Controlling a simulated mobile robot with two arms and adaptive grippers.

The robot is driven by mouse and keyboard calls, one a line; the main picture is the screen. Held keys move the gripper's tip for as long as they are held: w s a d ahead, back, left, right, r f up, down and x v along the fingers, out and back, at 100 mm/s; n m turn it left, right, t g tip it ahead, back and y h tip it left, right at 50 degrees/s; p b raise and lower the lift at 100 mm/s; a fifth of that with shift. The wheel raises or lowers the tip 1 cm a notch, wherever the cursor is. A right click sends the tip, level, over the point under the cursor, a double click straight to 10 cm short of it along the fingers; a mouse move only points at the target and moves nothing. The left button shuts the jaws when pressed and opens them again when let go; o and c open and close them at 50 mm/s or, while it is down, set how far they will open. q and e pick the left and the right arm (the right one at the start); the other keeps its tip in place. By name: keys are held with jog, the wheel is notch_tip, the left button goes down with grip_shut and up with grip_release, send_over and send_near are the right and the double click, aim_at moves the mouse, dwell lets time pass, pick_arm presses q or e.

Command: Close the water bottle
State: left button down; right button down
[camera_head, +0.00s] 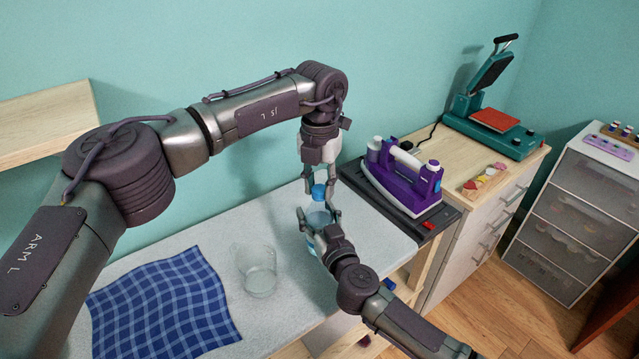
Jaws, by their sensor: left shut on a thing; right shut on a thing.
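The clear water bottle (317,219) stands upright on the grey ironing table (215,215), near its right end. Its blue cap (319,192) is at the bottle's top. My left gripper (320,193) comes down from above and is shut on the cap. My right gripper (318,226) reaches in from the lower right and is shut on the bottle's body, hiding part of it. I cannot tell whether the cap is seated on the neck or just above it.
A clear glass pitcher (257,271) and a blue checked cloth (165,308) lie to the left on the table. A purple iron (403,178) sits on a dark stand to the right. A teal heat press (492,118) stands on a wooden cabinet behind. A wooden shelf (45,120) is at left.

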pick_arm(q)
jog(key=m, duration=0.4)
jog(key=shift+m, duration=0.3)
jog(key=m, duration=0.6)
jog(key=c, duration=0.7)
grip_release()
jog(key=shift+c, duration=0.2)
notch_tip(320, 180, up, 12)
